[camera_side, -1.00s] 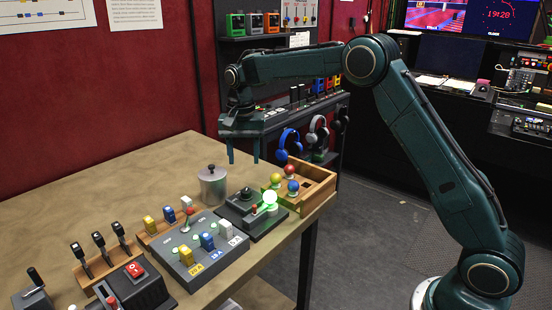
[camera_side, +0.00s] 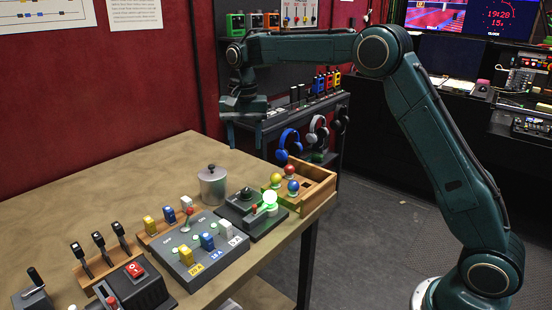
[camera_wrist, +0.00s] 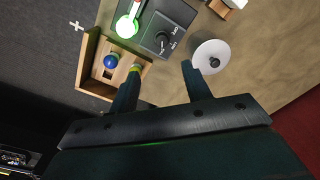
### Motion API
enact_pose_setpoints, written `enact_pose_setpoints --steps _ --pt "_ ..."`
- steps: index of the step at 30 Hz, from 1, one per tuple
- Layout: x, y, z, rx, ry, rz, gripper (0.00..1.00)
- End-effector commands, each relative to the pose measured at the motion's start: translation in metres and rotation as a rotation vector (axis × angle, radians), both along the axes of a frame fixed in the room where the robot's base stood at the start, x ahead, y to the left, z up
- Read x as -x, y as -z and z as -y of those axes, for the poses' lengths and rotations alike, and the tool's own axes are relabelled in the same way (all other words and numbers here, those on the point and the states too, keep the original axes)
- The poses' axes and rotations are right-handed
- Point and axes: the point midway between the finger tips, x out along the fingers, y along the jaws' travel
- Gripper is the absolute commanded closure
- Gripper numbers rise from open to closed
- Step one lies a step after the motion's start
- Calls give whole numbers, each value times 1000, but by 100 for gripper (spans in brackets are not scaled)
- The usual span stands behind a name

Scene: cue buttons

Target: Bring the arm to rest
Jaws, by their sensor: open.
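My gripper (camera_side: 244,134) hangs open and empty in the air above the far end of the wooden table (camera_side: 110,180), with its fingers pointing down. In the wrist view the two fingers of my gripper (camera_wrist: 160,68) are spread apart with nothing between them. My gripper touches none of these.
Black levers (camera_side: 103,243) and a red-switch box (camera_side: 138,285) are nearer. A shelf with headphones (camera_side: 318,130) stands behind my gripper.

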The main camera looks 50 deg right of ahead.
Motion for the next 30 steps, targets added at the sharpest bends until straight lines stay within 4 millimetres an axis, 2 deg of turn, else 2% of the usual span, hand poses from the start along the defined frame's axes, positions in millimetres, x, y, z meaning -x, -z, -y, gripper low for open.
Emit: enact_pose_setpoints --steps 8,15,21,30 --pt "39 -39 -2 5 -96 59 52" --pt "87 -70 -4 17 -203 122 52" --pt "130 -88 -5 32 -293 175 52" --pt "197 -100 -7 63 -424 249 52"
